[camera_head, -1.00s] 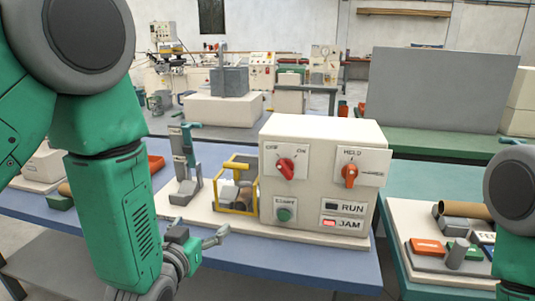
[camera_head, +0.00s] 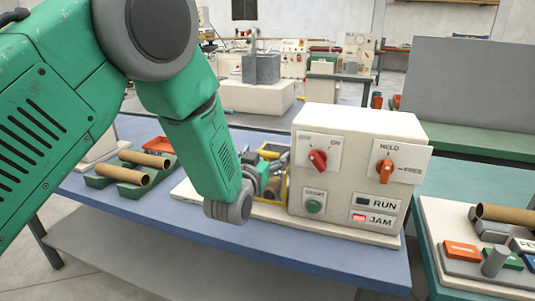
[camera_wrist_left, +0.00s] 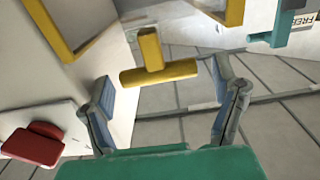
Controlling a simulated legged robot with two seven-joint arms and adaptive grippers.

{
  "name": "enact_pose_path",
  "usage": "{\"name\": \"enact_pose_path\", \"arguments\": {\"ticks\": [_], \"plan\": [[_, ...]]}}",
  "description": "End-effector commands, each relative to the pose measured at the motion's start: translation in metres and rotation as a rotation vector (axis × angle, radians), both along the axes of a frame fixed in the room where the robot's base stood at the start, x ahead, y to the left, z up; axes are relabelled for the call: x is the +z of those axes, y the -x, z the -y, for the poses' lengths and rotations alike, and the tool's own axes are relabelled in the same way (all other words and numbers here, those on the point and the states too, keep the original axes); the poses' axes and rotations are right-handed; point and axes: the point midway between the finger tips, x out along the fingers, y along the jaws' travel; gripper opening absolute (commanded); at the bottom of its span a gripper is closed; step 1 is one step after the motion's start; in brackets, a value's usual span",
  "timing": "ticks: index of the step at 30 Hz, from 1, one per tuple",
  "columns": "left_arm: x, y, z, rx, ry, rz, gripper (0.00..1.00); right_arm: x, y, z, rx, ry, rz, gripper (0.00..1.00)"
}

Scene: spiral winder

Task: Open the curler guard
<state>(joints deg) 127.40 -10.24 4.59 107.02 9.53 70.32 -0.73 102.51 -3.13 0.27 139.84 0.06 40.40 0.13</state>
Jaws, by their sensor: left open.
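The curler is a cream box (camera_head: 360,125) with a red switch (camera_head: 318,160), an orange knob (camera_head: 385,171), a green button (camera_head: 314,206) and a lit JAM lamp (camera_head: 359,218). Its yellow guard frame (camera_head: 283,188) is at the box's left side, partly hidden by my left arm. My left gripper (camera_head: 279,164) is at the guard. In the left wrist view, my left gripper (camera_wrist_left: 170,95) is open, its fingers on either side of a yellow T-shaped handle (camera_wrist_left: 158,73). No contact is clear. My right gripper is out of view.
Cardboard tubes (camera_head: 122,173) lie in green holders on the blue table (camera_head: 205,232) at left. At right, a cream board (camera_head: 450,225) holds a tube and small blocks. A grey panel (camera_head: 480,105) stands behind.

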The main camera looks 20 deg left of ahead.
Motion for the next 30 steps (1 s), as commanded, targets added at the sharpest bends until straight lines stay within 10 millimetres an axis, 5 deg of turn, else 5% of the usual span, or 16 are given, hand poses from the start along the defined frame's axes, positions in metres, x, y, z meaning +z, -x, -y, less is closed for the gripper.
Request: {"name": "enact_pose_path", "arguments": {"ticks": [12,19,30], "plan": [[0.0,-0.01,0.0,0.0,0.0,0.0,0.81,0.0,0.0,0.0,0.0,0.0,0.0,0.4],[0.0,-0.01,0.001,0.0,0.0,0.0,0.07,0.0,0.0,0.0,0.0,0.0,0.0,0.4],[0.012,-0.011,-0.012,0.003,-0.001,-0.056,0.08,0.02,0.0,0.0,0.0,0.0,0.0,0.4]]}}
